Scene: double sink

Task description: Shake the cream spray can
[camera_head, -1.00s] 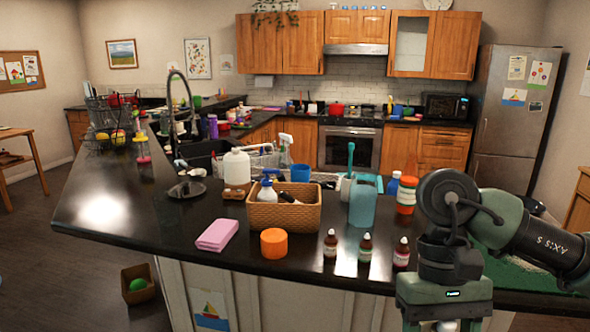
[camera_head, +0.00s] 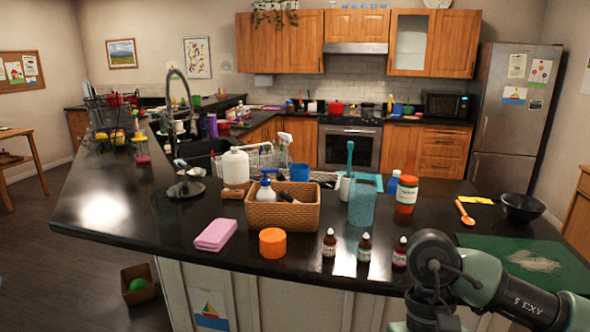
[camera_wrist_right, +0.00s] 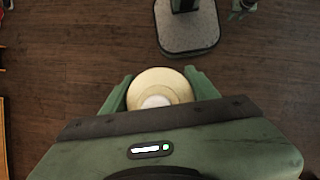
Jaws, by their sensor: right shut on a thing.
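In the right wrist view, my right gripper (camera_wrist_right: 160,92) is shut on a round, cream-coloured can (camera_wrist_right: 150,81). The can sits between the two green fingers, seen end-on with a paler round centre. Its sides are mostly hidden by the fingers and the gripper body. The dark wooden floor shows beyond it. In the head view my right arm comes in at the lower right, in front of the counter; its gripper and the can are below the picture edge. My left gripper is not seen in the head view.
The dark counter (camera_head: 145,215) holds a wicker basket (camera_head: 285,217), an orange lid (camera_head: 272,243), a pink cloth (camera_head: 216,234) and several small brown bottles. A green mat (camera_head: 515,262) and a dark bowl (camera_head: 523,206) are at the right.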

